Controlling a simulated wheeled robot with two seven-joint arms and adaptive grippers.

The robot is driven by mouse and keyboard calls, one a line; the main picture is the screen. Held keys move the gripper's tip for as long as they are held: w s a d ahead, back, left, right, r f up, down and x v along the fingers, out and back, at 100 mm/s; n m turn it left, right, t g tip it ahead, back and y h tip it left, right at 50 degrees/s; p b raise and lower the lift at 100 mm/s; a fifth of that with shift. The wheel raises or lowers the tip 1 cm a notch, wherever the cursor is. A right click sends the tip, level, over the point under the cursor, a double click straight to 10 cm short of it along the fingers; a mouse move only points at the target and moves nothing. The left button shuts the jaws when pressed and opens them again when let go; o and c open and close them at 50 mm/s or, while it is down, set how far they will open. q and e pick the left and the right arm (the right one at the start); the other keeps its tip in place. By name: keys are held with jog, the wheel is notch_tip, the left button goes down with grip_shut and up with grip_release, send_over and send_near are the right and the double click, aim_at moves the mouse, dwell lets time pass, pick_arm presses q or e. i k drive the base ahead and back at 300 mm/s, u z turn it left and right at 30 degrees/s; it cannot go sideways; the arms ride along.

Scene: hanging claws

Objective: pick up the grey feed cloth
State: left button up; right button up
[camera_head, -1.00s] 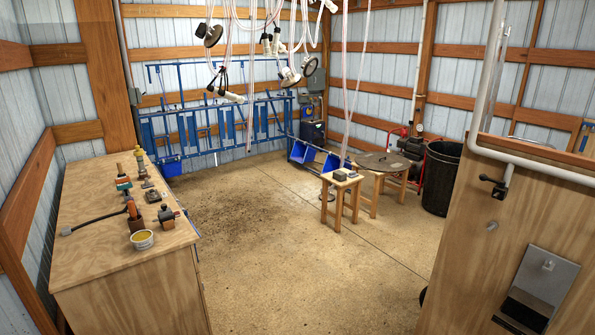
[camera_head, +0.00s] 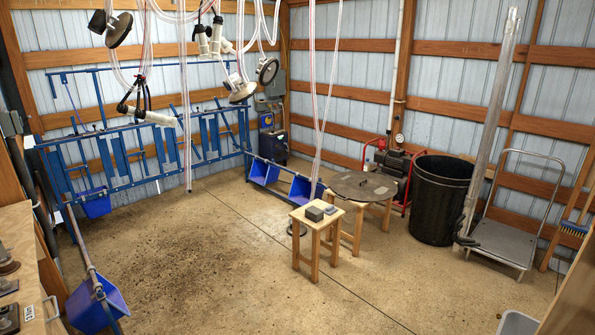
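Two small grey items lie on a small wooden stool (camera_head: 317,225) in the middle of the head view. One is a dark, block-like item (camera_head: 314,213); the other is a flatter, bluish-grey item (camera_head: 331,209) just right of it. They are too small to tell whether either is the grey feed cloth. Neither of my grippers is in view.
A black bin (camera_head: 439,200) and a flat cart (camera_head: 503,243) are at right. Blue bins (camera_head: 264,172) sit behind. Hoses with claws (camera_head: 240,88) hang overhead.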

aim_at(329, 210)
jog(key=z, duration=0.05)
jog(key=i, duration=4.9)
jog(key=u, duration=0.1)
